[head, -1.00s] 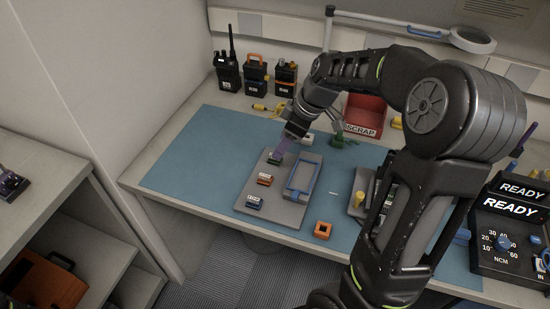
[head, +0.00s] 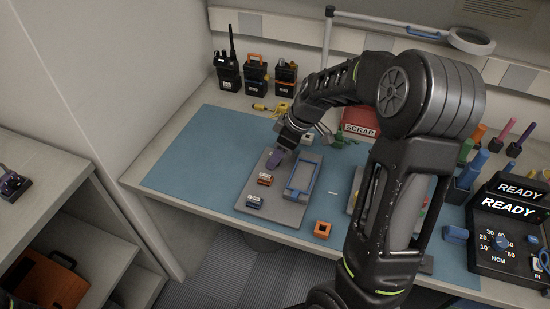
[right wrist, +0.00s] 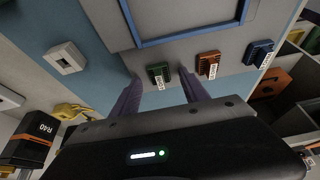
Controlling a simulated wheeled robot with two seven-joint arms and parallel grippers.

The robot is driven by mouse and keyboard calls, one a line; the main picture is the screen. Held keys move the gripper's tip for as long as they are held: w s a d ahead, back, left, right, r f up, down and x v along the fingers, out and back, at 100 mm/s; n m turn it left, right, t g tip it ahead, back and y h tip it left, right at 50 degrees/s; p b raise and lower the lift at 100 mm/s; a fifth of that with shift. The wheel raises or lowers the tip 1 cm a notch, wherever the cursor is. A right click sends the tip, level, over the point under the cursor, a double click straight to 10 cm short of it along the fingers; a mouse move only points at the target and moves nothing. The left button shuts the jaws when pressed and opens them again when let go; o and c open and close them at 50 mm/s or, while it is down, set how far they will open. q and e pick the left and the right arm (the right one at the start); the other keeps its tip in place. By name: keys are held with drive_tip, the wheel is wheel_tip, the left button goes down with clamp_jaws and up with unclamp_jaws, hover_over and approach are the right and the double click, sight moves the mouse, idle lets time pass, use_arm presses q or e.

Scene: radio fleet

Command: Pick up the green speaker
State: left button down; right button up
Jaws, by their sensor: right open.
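The green speaker (right wrist: 159,75) is a small block with a white label on the grey tray (right wrist: 185,45), seen in the right wrist view. My right gripper (right wrist: 160,88) is open, with its purple fingers on either side of the speaker's near edge. I cannot tell whether they touch it. In the head view my right gripper (head: 274,161) is over the tray's upper left part and hides the green speaker. My left gripper is not in view.
An orange speaker (right wrist: 208,65) and a blue speaker (right wrist: 260,52) lie in line beside the green one. A blue frame (head: 303,176) lies on the tray's right half. Radios (head: 256,73) stand at the back. The blue mat's left side (head: 200,155) is clear.

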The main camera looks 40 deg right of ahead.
drive_tip(key=shift+c, duration=0.2)
clamp_jaws()
idle(0.3)
